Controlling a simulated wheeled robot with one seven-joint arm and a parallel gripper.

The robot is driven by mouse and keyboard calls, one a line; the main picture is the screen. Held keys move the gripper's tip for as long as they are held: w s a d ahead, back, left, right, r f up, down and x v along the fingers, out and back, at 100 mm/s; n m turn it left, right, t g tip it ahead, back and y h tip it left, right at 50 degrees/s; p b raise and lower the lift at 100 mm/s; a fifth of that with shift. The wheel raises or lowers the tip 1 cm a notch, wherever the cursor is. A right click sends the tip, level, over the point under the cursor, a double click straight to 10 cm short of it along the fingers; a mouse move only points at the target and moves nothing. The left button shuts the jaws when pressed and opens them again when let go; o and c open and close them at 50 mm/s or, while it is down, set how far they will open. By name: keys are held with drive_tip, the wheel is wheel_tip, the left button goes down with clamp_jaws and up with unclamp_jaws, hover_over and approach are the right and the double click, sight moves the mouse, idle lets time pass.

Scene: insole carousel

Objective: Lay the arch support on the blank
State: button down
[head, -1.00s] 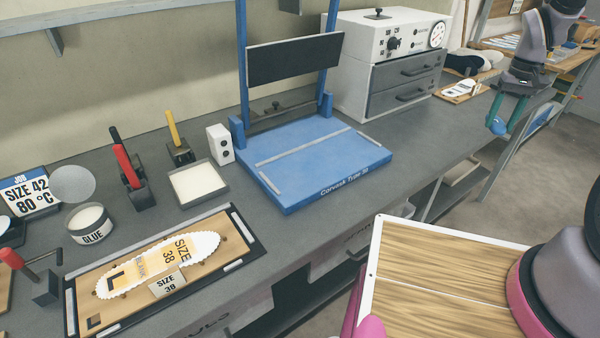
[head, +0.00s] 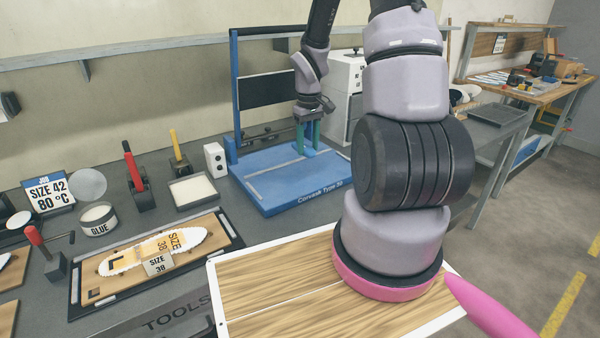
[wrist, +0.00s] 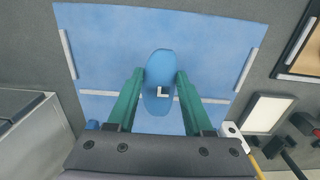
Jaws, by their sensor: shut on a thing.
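The arch support (wrist: 158,82) is a blue oval pad with a white L mark in the wrist view. My gripper (wrist: 160,76) is shut on it, with green fingers along its two long sides. In the head view my gripper (head: 308,138) points down over the blue press bed; a little blue of the pad shows at the fingertips. A white insole blank (head: 150,252) with orange print and SIZE 38 lies on a wooden board at the lower left, well apart from my gripper.
The blue press (head: 290,190) has two uprights and a dark crossbar. Glue pot (head: 97,218), pale tray (head: 193,190), upright red-handled (head: 133,165) and yellow-handled tools stand between press and board.

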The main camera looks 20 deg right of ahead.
sight(307, 149)
drive_tip(key=f, duration=0.4)
drive_tip(key=shift+a, duration=0.2)
drive_tip(key=shift+d+f, duration=0.1)
drive_tip(key=shift+f, duration=1.95)
drive_tip(key=shift+c, duration=1.4)
unclamp_jaws()
drive_tip(key=shift+f, duration=0.1)
